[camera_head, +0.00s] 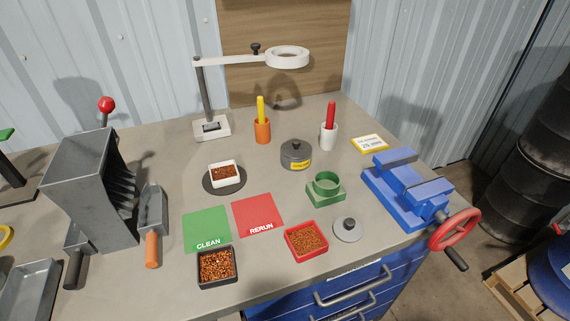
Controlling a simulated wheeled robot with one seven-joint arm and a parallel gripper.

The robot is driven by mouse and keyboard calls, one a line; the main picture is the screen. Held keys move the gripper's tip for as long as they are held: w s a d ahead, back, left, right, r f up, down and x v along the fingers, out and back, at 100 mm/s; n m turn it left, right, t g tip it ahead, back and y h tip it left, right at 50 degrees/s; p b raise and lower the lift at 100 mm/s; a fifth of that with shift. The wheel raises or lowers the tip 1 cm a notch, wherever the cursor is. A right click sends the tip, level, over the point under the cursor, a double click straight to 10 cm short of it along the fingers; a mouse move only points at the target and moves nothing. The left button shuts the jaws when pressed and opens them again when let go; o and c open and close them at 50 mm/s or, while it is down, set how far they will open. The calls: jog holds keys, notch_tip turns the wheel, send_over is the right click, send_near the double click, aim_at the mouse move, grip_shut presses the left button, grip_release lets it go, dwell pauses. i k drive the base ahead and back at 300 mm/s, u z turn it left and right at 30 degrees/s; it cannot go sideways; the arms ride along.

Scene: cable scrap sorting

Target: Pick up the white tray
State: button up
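The small white tray (211,181) sits on a dark round pad (226,190) left of the middle of the bench. It holds reddish-brown copper-coloured granules (224,172). Its rim shows all round and nothing covers it. My gripper is not in view.
In front lie a green CLEAN mat (205,226) and a red RERUN mat (258,214). A black tray (201,281) and a red tray (290,249) hold granules. A lamp post (206,95), orange cup (262,131) and dark lidded pot (296,148) stand behind. A grey hopper (92,190) stands left.

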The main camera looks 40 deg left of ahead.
aim_at(223, 173)
jog(key=z, duration=0.75)
jog(key=k, duration=1.3)
jog(key=u, duration=1.15)
jog(key=i, duration=0.7)
jog(key=z, duration=0.1)
